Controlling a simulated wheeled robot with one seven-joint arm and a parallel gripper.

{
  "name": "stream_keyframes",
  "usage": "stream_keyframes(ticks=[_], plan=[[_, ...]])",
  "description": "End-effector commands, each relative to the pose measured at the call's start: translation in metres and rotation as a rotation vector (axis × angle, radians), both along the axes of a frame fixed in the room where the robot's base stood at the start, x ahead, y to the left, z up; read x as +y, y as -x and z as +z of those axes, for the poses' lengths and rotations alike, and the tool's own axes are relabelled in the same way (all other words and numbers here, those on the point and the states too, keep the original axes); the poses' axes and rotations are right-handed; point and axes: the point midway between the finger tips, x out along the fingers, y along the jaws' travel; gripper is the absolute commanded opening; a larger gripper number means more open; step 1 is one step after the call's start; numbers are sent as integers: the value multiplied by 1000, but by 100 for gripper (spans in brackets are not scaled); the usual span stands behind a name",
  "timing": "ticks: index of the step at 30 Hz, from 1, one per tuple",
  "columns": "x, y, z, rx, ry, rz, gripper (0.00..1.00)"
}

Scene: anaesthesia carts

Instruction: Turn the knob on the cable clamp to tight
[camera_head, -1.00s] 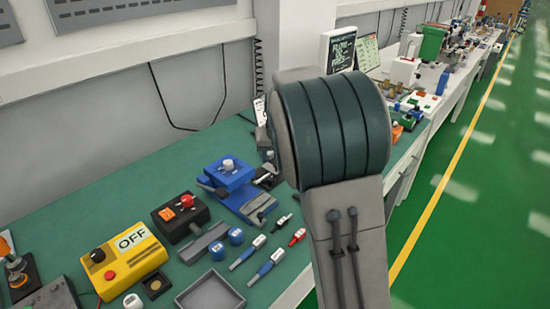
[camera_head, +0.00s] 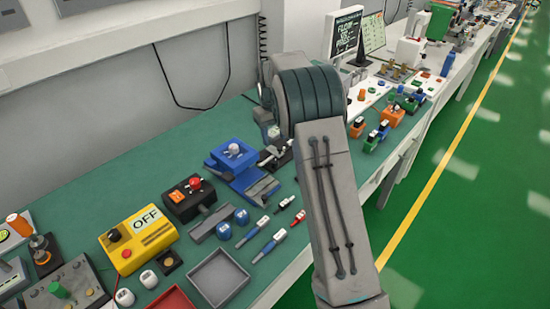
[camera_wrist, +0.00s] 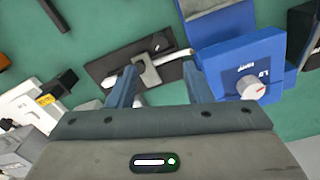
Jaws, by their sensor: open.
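A blue device (camera_head: 234,158) with a white round knob (camera_head: 233,149) stands on the green bench and appears to be the cable clamp. In the head view my arm hides most of the gripper.
Left of the blue device are a black box with a red button (camera_head: 190,195) and a yellow OFF box (camera_head: 137,240). Blue and red pens (camera_head: 268,243) and a grey tray (camera_head: 218,278) lie in front. Orange and green items (camera_head: 385,118) stand beyond my arm.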

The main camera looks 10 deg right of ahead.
Motion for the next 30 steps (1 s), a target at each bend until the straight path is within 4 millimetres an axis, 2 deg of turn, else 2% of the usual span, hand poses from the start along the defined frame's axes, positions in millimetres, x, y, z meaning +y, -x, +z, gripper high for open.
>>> stream_keyframes(ticks=[9,15,21,28,29,30], plan=[[-2,0,-68,4,-1,-1,46],[-3,-1,-96,1,0,0,46],[-3,-1,-108,-1,0,-1,46],[-3,-1,-109,-2,-1,-1,46],[-3,-1,-108,-2,-1,-1,43],[-3,-1,-108,-2,-1,-1,32]])
